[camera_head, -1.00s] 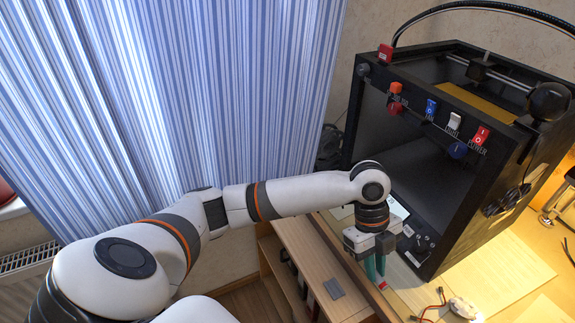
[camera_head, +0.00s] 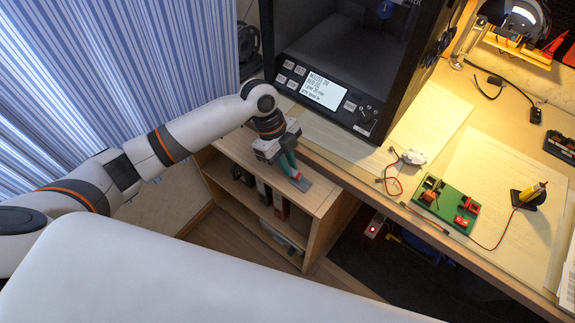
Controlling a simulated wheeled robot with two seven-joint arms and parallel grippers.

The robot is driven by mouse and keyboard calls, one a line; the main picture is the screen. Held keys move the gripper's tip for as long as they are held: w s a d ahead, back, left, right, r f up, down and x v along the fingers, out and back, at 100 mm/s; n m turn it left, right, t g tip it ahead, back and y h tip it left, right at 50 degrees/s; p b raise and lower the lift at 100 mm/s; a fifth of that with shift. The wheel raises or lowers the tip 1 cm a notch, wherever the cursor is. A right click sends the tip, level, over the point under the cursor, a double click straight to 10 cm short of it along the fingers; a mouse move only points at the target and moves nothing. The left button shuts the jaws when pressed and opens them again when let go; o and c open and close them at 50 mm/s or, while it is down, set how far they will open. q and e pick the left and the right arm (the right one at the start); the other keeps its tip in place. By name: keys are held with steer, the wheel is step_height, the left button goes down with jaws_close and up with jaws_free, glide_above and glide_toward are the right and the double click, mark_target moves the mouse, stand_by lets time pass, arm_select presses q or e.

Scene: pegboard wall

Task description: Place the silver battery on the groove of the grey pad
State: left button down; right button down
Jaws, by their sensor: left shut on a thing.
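The grey pad (camera_head: 304,187) lies flat on the top of the low wooden cabinet, close to its right part. My left gripper (camera_head: 297,174) points down at the pad's far-left end, with its green fingers shut. A small red bit shows at the fingertips. The silver battery in the grip is mostly hidden by the fingers and too small to make out clearly. I cannot tell whether it touches the pad. The pad's groove is too small to see from here. My right gripper is not in view.
A black 3D printer (camera_head: 335,85) stands behind the gripper on the wooden desk (camera_head: 452,120). A green circuit board (camera_head: 447,203) with wires and a yellow-tipped tool in a black holder (camera_head: 530,196) sit to the right. The cabinet top (camera_head: 232,150) is bare left of the gripper.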

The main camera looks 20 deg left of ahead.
arm_select(q)
steer(key=shift+f, duration=0.85)
steer(key=c, duration=1.4)
jaws_free()
steer(key=shift+f, duration=0.1)
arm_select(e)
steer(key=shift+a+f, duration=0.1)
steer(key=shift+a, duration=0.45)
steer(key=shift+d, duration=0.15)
arm_select(q)
steer(key=shift+w+a+r, duration=0.1)
steer(key=shift+a+r, duration=0.05)
steer(key=shift+r, duration=0.3)
steer(key=v, duration=1.1)
steer(key=shift+r, duration=0.2)
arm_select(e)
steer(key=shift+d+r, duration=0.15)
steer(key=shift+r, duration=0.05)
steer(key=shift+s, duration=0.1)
